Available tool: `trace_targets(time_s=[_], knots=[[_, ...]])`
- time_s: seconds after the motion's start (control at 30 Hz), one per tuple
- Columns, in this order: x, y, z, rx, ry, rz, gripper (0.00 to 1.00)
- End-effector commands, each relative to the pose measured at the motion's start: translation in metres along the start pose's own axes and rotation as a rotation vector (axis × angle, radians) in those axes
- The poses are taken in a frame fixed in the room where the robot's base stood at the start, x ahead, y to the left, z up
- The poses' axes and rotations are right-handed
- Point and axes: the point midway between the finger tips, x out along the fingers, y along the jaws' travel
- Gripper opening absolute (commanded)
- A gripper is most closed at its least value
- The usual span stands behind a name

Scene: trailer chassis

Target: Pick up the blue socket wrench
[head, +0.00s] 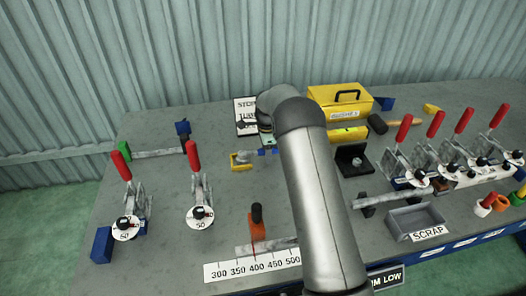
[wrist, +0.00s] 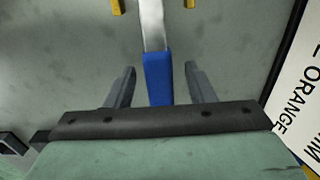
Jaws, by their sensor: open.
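A tool with a blue handle (wrist: 158,78) and a bright metal shaft (wrist: 152,25) shows in the wrist view; it looks like the blue socket wrench. My gripper (wrist: 159,70) is open, with one finger on each side of the blue handle and a visible gap on both sides. The handle's near end is hidden by the gripper body. I cannot tell how far the fingertips are above the table. In the head view my arm hides most of the gripper and the wrench.
A yellow holder (head: 240,160) stands just left of my gripper; a white sign (head: 245,106) lies behind it. A yellow box (head: 340,98) and a black angle block (head: 353,160) are to the right. Red-handled clamps (head: 197,190) stand left and right. A grey scrap tray (head: 413,218) is front right.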

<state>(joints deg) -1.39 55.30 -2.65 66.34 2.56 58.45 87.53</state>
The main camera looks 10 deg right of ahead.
Motion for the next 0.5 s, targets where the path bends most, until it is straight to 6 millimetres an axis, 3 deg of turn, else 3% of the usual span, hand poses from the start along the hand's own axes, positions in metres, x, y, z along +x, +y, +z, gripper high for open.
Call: trace_targets(time_s=[0.13, 0.37, 0.5], knots=[[0.0119, 0.0000, 0.0009, -0.001, 0.000, 0.000, 0.49], [0.0134, -0.0001, 0.0009, -0.001, 0.000, -0.001, 0.49], [0.0133, -0.0001, 0.0009, -0.001, 0.000, -0.001, 0.10]])
